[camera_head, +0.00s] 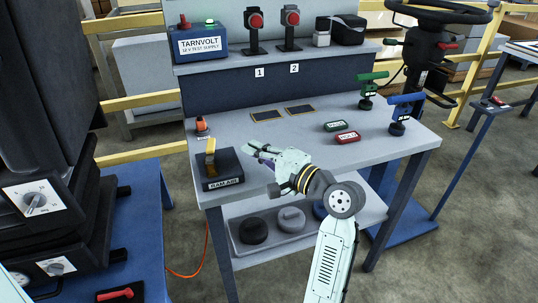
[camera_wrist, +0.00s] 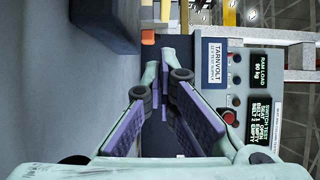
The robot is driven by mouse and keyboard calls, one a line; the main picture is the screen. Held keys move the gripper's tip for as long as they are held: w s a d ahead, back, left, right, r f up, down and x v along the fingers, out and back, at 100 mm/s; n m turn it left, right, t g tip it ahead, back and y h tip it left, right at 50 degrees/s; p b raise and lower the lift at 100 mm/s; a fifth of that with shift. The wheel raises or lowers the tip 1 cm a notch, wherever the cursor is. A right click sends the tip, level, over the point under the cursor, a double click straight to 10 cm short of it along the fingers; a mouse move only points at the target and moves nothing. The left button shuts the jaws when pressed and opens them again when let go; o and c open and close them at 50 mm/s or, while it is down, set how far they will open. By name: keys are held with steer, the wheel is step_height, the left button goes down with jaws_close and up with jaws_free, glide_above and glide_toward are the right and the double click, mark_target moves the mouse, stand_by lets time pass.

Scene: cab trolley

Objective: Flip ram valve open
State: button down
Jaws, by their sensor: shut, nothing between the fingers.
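The ram valve is a dark box (camera_head: 222,172) with a "RAM AIR" label at the left front of the grey table. Its yellow-orange lever (camera_head: 210,150) stands up from the top of the box. My gripper (camera_head: 256,150) is just right of the lever, above the table, apart from it and pointing left. In the wrist view my gripper (camera_wrist: 160,82) has its fingers closed together with nothing between them. A dark blue block (camera_wrist: 105,22) at the top left there looks like the valve box. The lever is not clearly visible in that view.
A small orange-topped item (camera_head: 201,126) stands behind the valve. The Tarnvolt supply (camera_head: 199,40) is on the back shelf. A screen (camera_wrist: 262,70) reads "RAM LOAD 90 kg". The table's middle is mostly clear.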

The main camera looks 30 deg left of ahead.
mark_target(228, 153)
steer(key=a, duration=0.2)
steer(key=s+a+p, duration=0.1)
steer(key=a, duration=0.1)
steer(key=shift+s+a, duration=0.45)
steer(key=shift+a, duration=0.2)
steer(key=shift+w+a+n+g, duration=0.15)
steer(key=shift+a+n+g, duration=0.2)
steer(key=shift+n+g, duration=0.55)
steer(key=g, duration=0.1)
steer(key=a+n+g, duration=0.1)
steer(key=g, duration=0.1)
steer(key=shift+f, duration=0.1)
steer(key=shift+n+g, duration=1)
steer(key=shift+g, duration=0.4)
